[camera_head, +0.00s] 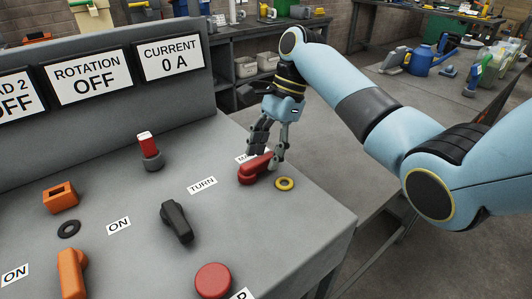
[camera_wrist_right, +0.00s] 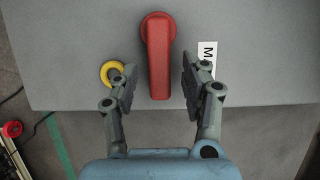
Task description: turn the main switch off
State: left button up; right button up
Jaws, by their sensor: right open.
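The main switch is a red rotary handle (camera_head: 252,172) on the grey console, beside a partly hidden label starting with "M" (camera_head: 243,159). In the right wrist view the red handle (camera_wrist_right: 159,55) points straight down the picture from its round base. My right gripper (camera_head: 268,158) is open over the handle. In the wrist view its two fingers (camera_wrist_right: 158,82) stand on either side of the handle, with a gap on both sides. The right finger overlaps the label (camera_wrist_right: 208,55). My left gripper is not in view.
A yellow ring (camera_head: 284,184) lies close beside the switch. A black lever (camera_head: 177,222), a red button (camera_head: 213,280), a red-capped toggle (camera_head: 149,150) and orange controls are elsewhere on the console. Displays read ROTATION OFF (camera_head: 88,77) and CURRENT 0 A (camera_head: 170,57).

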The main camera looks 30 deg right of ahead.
jog(key=shift+f, duration=0.15)
grip_shut()
dwell(0.4)
